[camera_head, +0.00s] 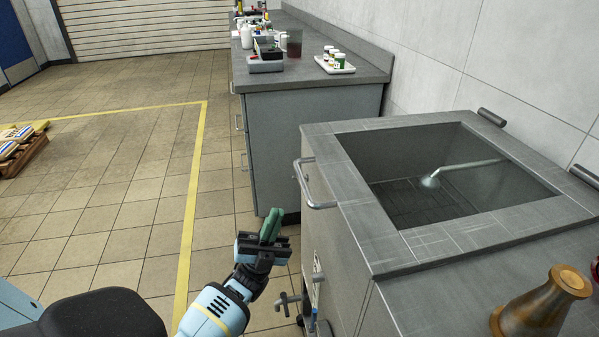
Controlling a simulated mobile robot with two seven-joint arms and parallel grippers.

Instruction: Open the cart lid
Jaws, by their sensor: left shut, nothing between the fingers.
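The cart (338,235) is a grey box at the right. Its top is a flat grey frame, seemingly the lid (440,238), lying level. Dark hinge-like cylinders show along its far right edge. Through the frame a dark inside with a metal spray head shows; I cannot tell whether a clear pane covers it. A metal bar handle (319,205) sticks out from the left edge of the top. My left gripper (270,224), with green fingers, is shut and empty. In the picture it is left of and below the handle, apart from it. My right gripper is out of view.
A grey counter (330,83) with bottles and a white tray (335,67) stands behind the cart. A brown metal vessel (545,300) is at the lower right. A tap-like fitting (288,301) juts from the cart's side. Tiled floor at the left is mostly free.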

